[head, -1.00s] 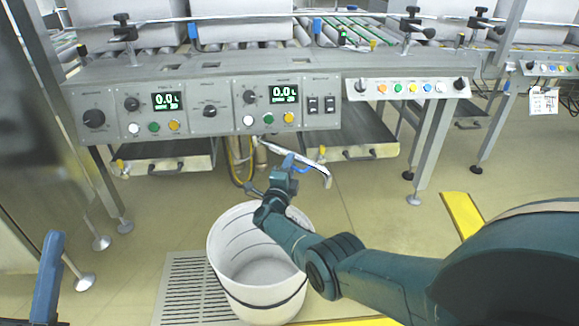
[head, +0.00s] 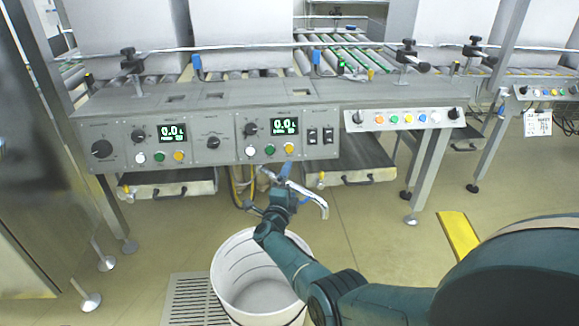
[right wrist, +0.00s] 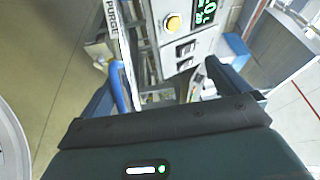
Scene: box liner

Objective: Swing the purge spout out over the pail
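The chrome purge spout (head: 310,194) sticks out below the control panel and points right in the head view, its tip turned down. Its tip appears up and to the right of the white pail (head: 222,272) on the floor. My right gripper (head: 276,190) is at the spout's blue sleeve, above the pail's far rim. In the right wrist view, my right gripper (right wrist: 160,78) has its fingers spread wide, with the spout's blue sleeve (right wrist: 118,88) close beside the left finger; contact is unclear. A PURGE label (right wrist: 112,18) shows there. My left gripper is out of view.
The control panel (head: 210,156) with displays and knobs hangs above the spout. Pull-out trays (head: 350,165) flank it. A floor grate (head: 190,300) lies left of the pail. A yellow floor strip (head: 458,235) is at right.

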